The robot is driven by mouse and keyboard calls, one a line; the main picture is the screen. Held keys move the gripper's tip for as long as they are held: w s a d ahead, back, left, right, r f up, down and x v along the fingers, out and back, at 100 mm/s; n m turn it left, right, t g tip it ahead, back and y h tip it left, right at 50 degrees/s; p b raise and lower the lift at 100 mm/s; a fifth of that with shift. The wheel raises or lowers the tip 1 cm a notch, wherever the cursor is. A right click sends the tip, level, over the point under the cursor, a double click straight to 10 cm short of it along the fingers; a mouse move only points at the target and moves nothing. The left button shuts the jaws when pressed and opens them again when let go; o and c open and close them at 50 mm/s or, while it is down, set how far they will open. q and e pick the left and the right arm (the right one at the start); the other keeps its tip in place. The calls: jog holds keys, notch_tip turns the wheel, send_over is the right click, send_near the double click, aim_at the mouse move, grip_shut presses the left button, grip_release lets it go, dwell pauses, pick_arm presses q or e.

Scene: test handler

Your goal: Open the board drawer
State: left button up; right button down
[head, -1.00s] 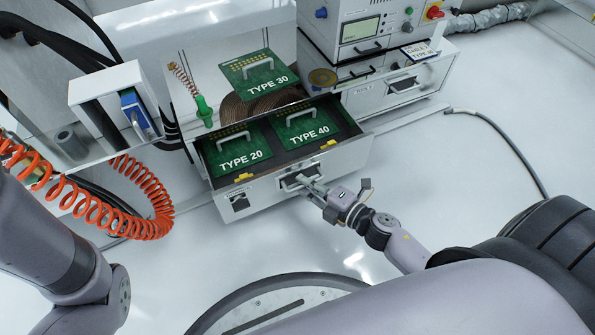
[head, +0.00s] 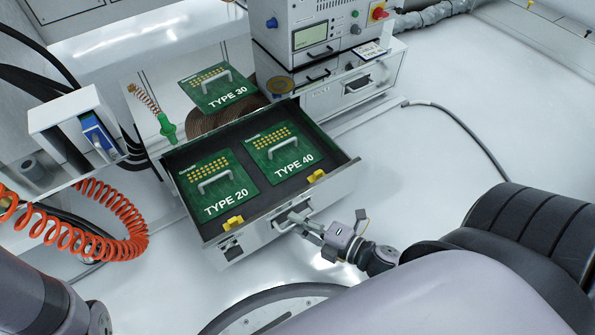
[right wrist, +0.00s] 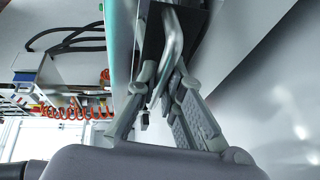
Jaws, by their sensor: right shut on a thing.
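The board drawer (head: 272,205) stands pulled out from the cabinet, its inside showing from above. Two green boards lie in it, the TYPE 20 board (head: 216,186) at left and the TYPE 40 board (head: 280,152) at right, each with a metal handle. My right gripper (head: 308,227) is at the drawer's front, shut on the drawer handle (head: 290,218). In the right wrist view the fingers (right wrist: 165,95) are on either side of the metal handle bar (right wrist: 172,50). My left gripper is not in view; only part of my left arm shows at lower left.
The TYPE 30 board (head: 222,88) lies on the cabinet top behind the drawer, near a green tool (head: 166,127). An orange coiled hose (head: 90,235) hangs at left. A black cable (head: 455,120) lies at right. The floor in front is clear.

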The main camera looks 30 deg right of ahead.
jog(key=c, duration=2)
grip_release()
jog(key=shift+o, duration=0.2)
jog(key=v, duration=1.2)
jog(key=shift+a+r, duration=0.1)
jog(key=shift+r, duration=0.05)
